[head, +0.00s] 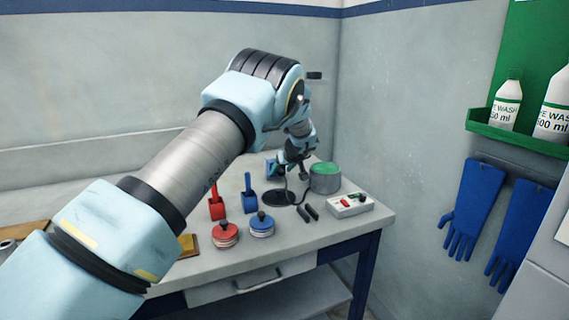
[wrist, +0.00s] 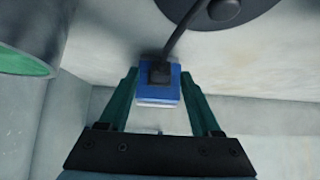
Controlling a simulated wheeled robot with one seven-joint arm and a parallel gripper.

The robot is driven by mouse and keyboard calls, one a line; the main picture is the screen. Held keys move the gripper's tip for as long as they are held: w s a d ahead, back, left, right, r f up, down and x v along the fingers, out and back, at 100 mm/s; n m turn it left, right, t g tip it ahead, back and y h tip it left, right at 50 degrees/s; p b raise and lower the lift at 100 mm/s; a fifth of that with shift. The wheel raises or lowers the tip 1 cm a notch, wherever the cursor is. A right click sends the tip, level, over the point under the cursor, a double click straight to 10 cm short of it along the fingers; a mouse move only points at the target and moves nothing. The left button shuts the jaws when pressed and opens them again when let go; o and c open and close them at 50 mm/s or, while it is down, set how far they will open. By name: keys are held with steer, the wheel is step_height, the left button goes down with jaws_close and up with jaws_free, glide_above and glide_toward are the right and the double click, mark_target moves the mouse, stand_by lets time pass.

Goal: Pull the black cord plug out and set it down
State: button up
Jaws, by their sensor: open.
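The black cord plug (wrist: 159,72) sits in a blue block (wrist: 158,92) in the wrist view, and its black cord (wrist: 181,33) runs up to a round black base (wrist: 222,9). My gripper (wrist: 159,80) is open, with its green fingers on either side of the blue block and plug. I cannot tell whether they touch. In the head view my gripper (head: 293,174) is at the back of the table, beside the blue block (head: 270,168). The black base (head: 279,198) lies in front of it. The plug is hidden there by my arm.
A grey can with a green top (head: 325,180) stands close on the right. A white box with a red switch (head: 350,205), two black pieces (head: 307,211), red and blue holders (head: 217,205) and two round knobbed pieces (head: 262,226) occupy the table (head: 330,238). Walls close off the back.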

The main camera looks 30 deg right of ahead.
steer(key=shift+w+f, duration=0.1)
steer(key=shift+f, duration=0.05)
steer(key=shift+c, duration=0.2)
jaws_close()
stand_by(0.3)
steer(key=c, duration=0.6)
jaws_free()
steer(key=shift+c, duration=0.2)
jaws_close()
steer(key=shift+s+b, duration=0.2)
steer(key=shift+b, duration=0.1)
steer(key=shift+s+b, duration=0.3)
steer(key=shift+b, duration=0.05)
steer(key=shift+s+a+b, duration=0.2)
steer(key=shift+s+b, duration=1.15)
steer(key=shift+b, duration=0.2)
